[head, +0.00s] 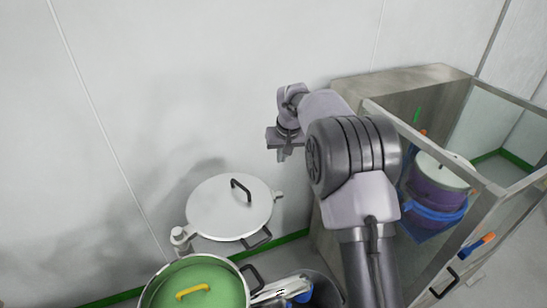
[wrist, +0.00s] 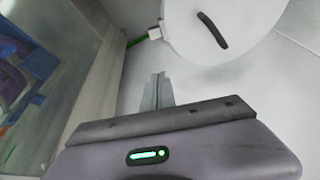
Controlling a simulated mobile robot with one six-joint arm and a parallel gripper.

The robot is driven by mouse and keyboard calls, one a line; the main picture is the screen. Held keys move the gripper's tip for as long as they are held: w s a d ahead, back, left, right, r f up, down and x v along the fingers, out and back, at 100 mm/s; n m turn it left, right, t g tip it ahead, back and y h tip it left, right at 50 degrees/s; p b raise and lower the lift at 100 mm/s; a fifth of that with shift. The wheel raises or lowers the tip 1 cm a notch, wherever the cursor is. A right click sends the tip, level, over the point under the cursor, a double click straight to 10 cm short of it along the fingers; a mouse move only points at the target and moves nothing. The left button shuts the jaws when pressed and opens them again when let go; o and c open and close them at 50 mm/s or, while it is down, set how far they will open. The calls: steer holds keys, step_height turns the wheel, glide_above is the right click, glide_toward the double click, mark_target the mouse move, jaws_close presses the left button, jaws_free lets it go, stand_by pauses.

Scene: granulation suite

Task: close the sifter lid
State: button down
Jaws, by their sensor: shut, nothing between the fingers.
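The sifter lid, as I take it, is a round pale disc (head: 228,211) with a black bar handle, left of centre in the head view. Whether it is raised or lying flat is hard to tell. In the wrist view the disc (wrist: 210,22) shows at the top, with its dark handle and a small fitting on its left edge. My gripper (head: 284,154) is up and to the right of the disc, apart from it. Its fingers (wrist: 157,92) are together and empty in the wrist view.
A round green-topped vessel (head: 212,278) with a yellow handle stands in front of the disc. A metal-framed cabinet (head: 365,84) at right holds a purple and blue container (head: 436,190). A blue-and-white item (head: 297,289) lies near the bottom. The wall behind is bare.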

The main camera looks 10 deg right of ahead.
steer(key=w+d+b+x, duration=0.1)
steer(key=x, duration=1.5)
steer(key=shift+n, duration=0.3)
steer(key=shift+s+r+b, duration=0.15)
steer(key=shift+s+b, duration=0.25)
steer(key=shift+s, duration=1.75)
